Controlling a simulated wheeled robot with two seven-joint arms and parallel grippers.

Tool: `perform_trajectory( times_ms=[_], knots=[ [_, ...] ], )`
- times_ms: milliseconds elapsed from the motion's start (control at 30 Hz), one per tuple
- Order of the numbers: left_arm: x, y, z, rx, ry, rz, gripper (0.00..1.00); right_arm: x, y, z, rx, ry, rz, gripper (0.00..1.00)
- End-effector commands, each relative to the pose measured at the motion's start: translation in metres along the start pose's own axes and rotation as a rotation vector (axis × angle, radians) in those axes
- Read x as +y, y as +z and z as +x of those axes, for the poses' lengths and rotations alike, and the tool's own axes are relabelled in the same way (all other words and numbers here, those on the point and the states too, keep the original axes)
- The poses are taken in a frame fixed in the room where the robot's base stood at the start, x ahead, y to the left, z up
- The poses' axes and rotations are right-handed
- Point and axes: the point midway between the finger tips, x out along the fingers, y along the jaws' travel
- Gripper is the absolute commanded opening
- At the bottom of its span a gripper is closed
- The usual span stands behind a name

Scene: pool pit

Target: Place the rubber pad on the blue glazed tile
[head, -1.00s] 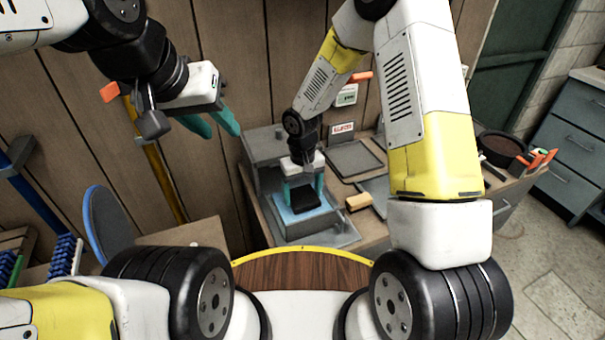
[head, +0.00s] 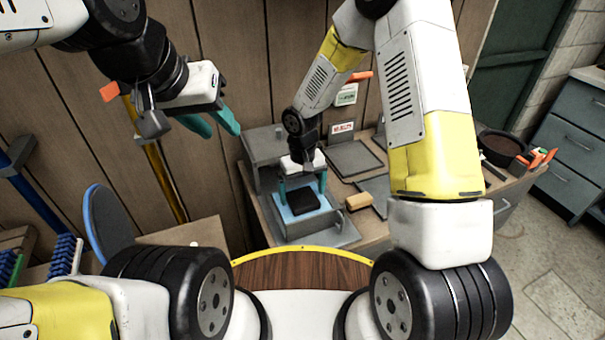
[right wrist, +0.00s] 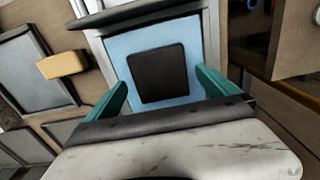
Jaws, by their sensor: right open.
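The rubber pad (head: 305,201) is a black square lying flat on the blue glazed tile (head: 288,216), with blue showing around it. In the right wrist view the pad (right wrist: 159,73) sits near the middle of the light blue tile (right wrist: 125,48), turned slightly. My right gripper (head: 303,188) is open above the tile, its teal fingers apart on either side of the pad and not touching it. The same fingers show in the right wrist view (right wrist: 160,92). My left gripper (head: 215,128) hangs at the left, away from the bench, its two teal fingers apart with nothing between them.
The tile lies in a grey metal fixture (head: 340,235) on the wooden bench. A tan block (head: 358,201) sits just right of it, near grey plates (head: 352,158). A dark round bowl (head: 502,146) stands at the far right. A blue-rimmed disc (head: 104,219) stands at left.

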Motion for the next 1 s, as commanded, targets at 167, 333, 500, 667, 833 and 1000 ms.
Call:
perform_trajectory(
  times_ms=[167,333,500,667,833,1000],
  knots=[
    [0.0,0.0,0.0,0.0,0.0,0.0,0.36,0.001,-0.001,-0.037,0.005,0.0,0.002,0.99],
    [0.0,0.0,0.0,0.0,0.0,0.0,0.36,0.0,-0.001,-0.074,0.005,0.0,0.002,0.99],
    [0.0,0.0,0.0,0.0,0.0,0.0,0.36,0.0,-0.001,-0.099,0.002,-0.001,0.0,0.99],
    [0.0,0.0,0.0,0.0,0.0,0.0,0.36,0.002,0.001,-0.114,0.006,0.001,0.003,0.99],
    [0.0,0.0,0.0,0.0,0.0,0.0,0.36,0.021,0.016,-0.156,0.062,0.013,0.041,0.99],
    [0.0,0.0,0.0,0.0,0.0,0.0,0.36,0.047,0.055,-0.221,0.165,0.022,0.113,0.99]
  ],
)
